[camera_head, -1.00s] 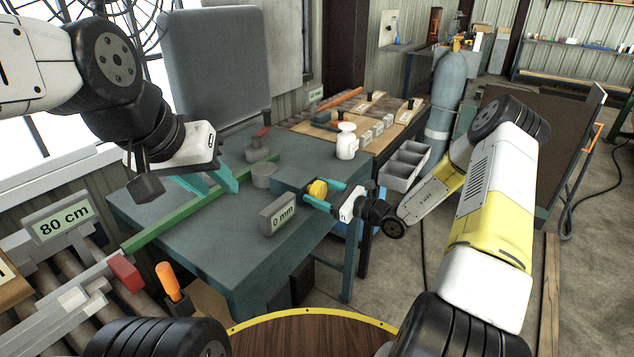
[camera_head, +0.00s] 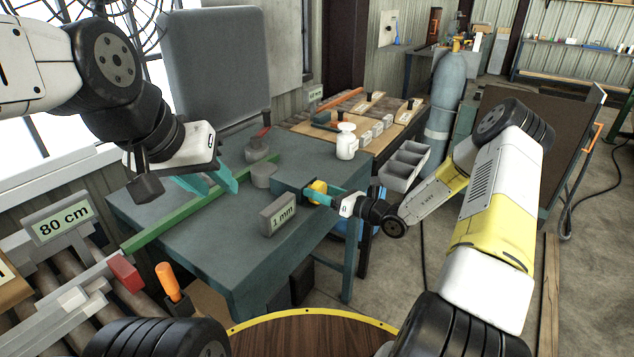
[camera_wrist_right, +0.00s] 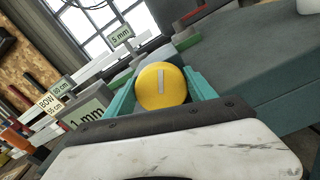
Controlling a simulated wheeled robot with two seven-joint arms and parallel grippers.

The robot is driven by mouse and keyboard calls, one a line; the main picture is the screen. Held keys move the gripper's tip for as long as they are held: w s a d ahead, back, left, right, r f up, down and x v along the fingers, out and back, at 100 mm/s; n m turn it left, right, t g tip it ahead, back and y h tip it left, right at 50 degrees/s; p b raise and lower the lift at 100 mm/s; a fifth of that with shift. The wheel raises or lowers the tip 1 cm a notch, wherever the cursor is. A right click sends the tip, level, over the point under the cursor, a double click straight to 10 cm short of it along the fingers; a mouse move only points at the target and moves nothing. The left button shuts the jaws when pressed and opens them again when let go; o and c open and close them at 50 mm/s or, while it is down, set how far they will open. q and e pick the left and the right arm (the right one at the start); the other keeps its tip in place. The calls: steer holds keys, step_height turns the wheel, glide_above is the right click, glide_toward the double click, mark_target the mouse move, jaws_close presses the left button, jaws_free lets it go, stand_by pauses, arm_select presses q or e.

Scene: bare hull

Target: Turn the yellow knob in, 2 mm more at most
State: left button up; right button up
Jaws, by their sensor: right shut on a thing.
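The yellow knob (camera_head: 317,192) is on the near right side of the dark green bench. It also shows in the right wrist view (camera_wrist_right: 161,86), round with a pale vertical bar on its face. My right gripper (camera_head: 322,195) is shut on the knob, with a teal finger on either side in the wrist view. A grey display block (camera_head: 279,213) beside it reads 1 mm. My left gripper (camera_head: 207,184) is open, with its teal fingers apart above the bench near the green bar (camera_head: 200,204); I see nothing between them.
A grey round block (camera_head: 263,175) and a red-handled part (camera_head: 257,148) are on the bench (camera_head: 215,257). A white bottle (camera_head: 346,143) stands at its back right corner. A sign reading 80 cm (camera_head: 63,222) stands at the left. A gas cylinder (camera_head: 447,95) stands behind my right arm.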

steer(key=shift+m, duration=0.6)
steer(key=o, duration=1.4)
steer(key=shift+v, duration=3.9)
steer(key=shift+w, duration=0.1)
